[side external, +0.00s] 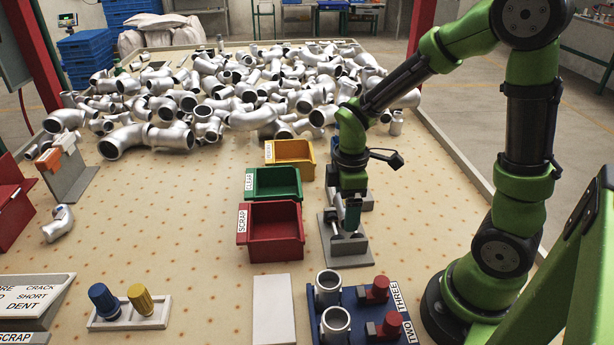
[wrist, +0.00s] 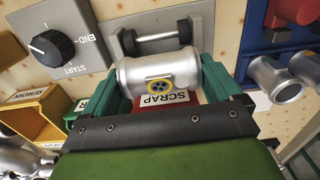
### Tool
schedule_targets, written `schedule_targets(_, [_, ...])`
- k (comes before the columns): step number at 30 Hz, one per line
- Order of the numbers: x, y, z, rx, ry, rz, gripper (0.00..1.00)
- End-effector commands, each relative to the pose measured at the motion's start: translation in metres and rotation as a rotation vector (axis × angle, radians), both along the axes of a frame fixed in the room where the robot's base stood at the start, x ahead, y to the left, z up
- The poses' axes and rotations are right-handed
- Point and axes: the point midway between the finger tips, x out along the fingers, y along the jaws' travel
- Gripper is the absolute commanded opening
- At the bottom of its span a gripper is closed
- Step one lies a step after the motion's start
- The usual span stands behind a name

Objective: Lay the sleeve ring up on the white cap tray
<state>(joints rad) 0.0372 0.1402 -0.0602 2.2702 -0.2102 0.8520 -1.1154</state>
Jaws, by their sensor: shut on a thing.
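A silver sleeve ring (wrist: 135,74), a short cylinder with a yellow ringed mark on its side, sits between the two green fingers of my gripper (wrist: 162,82) in the wrist view. The fingers are shut on it. In the side view my gripper (side external: 350,215) is low over a grey roller stand (side external: 346,250), just right of the red bin; the ring cannot be made out there. The stand also shows beyond the ring in the wrist view (wrist: 198,18). The white cap tray (side external: 163,315) is at the front left, holding a blue cap (side external: 103,300) and a yellow cap (side external: 140,299).
Red SCRAP (side external: 270,232), green (side external: 272,183) and yellow (side external: 290,153) bins stand left of my gripper. A blue fixture (side external: 360,315) holds two silver rings and red clamps. A white plate (side external: 274,310) lies beside it. Pipe fittings (side external: 240,95) are heaped behind.

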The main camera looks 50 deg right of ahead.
Motion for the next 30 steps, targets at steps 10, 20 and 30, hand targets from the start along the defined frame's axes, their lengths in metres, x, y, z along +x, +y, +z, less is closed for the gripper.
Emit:
schedule_targets(10, [0.001, 0.000, 0.066, -0.001, -0.006, 0.001, 0.45])
schedule_targets(20, [0.008, 0.077, 0.065, -0.006, 0.035, 0.217, 0.45])
schedule_targets(30, [-0.003, 0.216, 0.047, -0.028, 0.040, 0.219, 0.45])
